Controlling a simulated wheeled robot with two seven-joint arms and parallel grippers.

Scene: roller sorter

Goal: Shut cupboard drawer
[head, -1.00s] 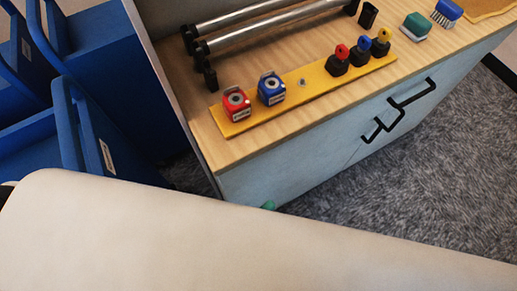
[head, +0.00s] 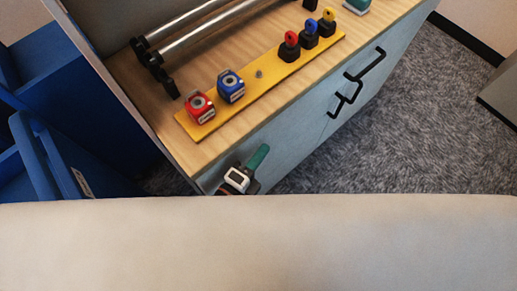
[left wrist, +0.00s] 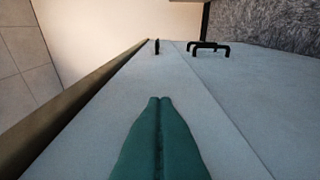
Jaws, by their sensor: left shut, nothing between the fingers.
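The cupboard (head: 290,150) has a wooden top and a pale blue-grey front with black handles (head: 366,64). In the left wrist view its front (left wrist: 245,100) shows a seam between a narrow upper panel, which looks like the drawer front (left wrist: 135,85), and a wider panel below. A small black handle (left wrist: 157,47) is on the upper panel. I see no clear gap at the drawer. My left gripper (head: 264,148), with green fingers, is beside the cupboard front near its near-left end. Its fingers (left wrist: 160,99) are shut and empty, pointing along the front. My right gripper is not visible.
On the top are a yellow strip (head: 262,83) with red and blue blocks and several knobbed pegs, and metal rollers (head: 205,30). Blue bins (head: 60,90) stand at the left. Grey carpet (head: 420,130) is clear in front of the cupboard.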

